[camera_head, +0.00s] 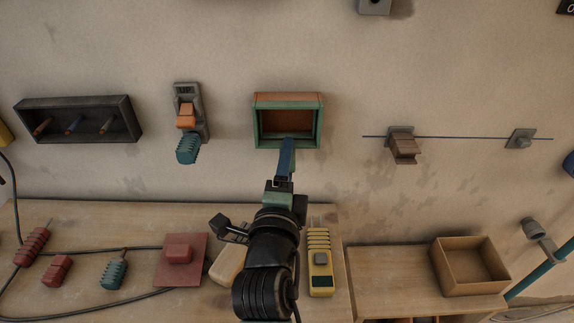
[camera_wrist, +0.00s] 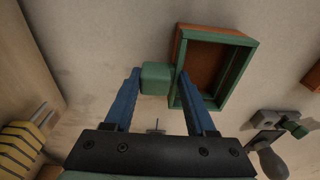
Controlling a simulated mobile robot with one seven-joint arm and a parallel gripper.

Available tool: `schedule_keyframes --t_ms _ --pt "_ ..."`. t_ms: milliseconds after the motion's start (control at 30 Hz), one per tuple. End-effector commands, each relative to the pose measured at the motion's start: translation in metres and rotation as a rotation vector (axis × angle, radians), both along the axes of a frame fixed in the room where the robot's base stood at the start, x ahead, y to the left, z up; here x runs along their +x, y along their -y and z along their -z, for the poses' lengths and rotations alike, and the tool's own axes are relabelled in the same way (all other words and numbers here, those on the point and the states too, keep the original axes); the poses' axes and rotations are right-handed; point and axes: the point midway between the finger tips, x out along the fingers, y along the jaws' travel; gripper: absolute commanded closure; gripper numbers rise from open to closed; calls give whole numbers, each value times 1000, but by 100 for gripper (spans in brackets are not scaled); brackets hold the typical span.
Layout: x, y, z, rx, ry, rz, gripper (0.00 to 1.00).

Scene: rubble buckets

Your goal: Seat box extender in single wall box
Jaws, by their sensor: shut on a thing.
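The wall box (camera_head: 288,98), orange-brown and open at the front, is fixed to the wall at upper centre. The green rectangular frame of the box extender (camera_head: 258,123) lines its front opening. In the wrist view the wall box (camera_wrist: 181,45) shows brown behind the green extender (camera_wrist: 246,65). A green block (camera_wrist: 156,78) beside the frame, apparently its tab, sits between the blue fingers. My gripper (camera_head: 287,146) is shut on this block at the frame's lower edge; it also shows in the wrist view (camera_wrist: 157,74). How deep the extender sits is unclear.
A dark box with rods (camera_head: 78,119) and a grey fixture with a teal plug (camera_head: 187,148) are on the wall at left. A brown clamp (camera_head: 403,147) is at right. The bench below holds a yellow meter (camera_head: 319,265) and an open carton (camera_head: 470,267).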

Motion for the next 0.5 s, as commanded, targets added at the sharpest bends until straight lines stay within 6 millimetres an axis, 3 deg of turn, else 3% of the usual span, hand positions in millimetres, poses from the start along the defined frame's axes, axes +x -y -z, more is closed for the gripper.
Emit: schedule_keyframes --t_ms 233,267,433,500 --pt "0 0 1 0 -3 0 100" --pt "0 0 1 0 -3 0 39" --pt "0 0 1 0 -3 0 9" --pt "0 0 1 0 -3 0 9"
